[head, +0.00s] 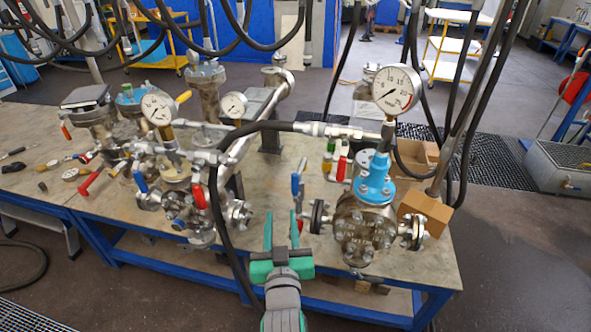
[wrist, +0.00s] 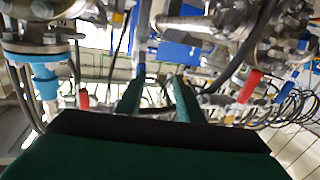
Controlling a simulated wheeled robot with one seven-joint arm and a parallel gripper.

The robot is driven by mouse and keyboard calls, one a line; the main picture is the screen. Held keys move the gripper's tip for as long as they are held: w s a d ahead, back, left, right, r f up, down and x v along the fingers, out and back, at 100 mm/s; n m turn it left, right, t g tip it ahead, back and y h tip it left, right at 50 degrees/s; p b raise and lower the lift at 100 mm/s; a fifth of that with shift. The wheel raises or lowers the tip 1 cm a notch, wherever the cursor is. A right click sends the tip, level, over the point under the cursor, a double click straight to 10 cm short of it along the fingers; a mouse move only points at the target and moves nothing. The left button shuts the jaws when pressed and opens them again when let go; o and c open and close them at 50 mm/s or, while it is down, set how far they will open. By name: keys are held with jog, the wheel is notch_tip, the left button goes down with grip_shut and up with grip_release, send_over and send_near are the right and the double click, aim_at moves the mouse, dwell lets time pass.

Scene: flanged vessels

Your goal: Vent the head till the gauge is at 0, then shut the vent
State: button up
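A flanged vessel (head: 362,228) with a bright blue head (head: 375,182) stands at the bench's right end. A round white gauge (head: 396,90) rises above it; its needle is too small to read surely. Valves with a red handle (head: 341,168) and a yellow handle (head: 327,165) hang from the fitting left of the head. A blue-handled lever (head: 295,184) stands left of the vessel. My gripper (head: 281,218) is open and empty, just below and left of that lever. The wrist view shows its two green fingers (wrist: 158,95) apart, with pipework beyond.
More vessels and two gauges (head: 159,107) (head: 233,105) crowd the bench's middle and left. A black hose (head: 213,200) loops down left of my gripper. Cardboard boxes (head: 425,212) stand behind the right vessel. The bench front (head: 250,255) near my gripper is mostly clear.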

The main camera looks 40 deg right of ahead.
aim_at(295, 181)
jog(key=shift+m+g+h, duration=0.4)
jog(key=shift+m+h, duration=0.3)
jog(key=shift+m, duration=0.2)
jog(key=d+r, duration=0.3)
jog(key=w+d+r, duration=0.1)
jog(key=r, duration=0.1)
jog(key=shift+d+r, duration=0.2)
jog(key=shift+d, duration=0.05)
jog(key=x, duration=1)
jog(key=shift+d, duration=0.2)
jog(key=shift+w, duration=0.15)
grip_shut()
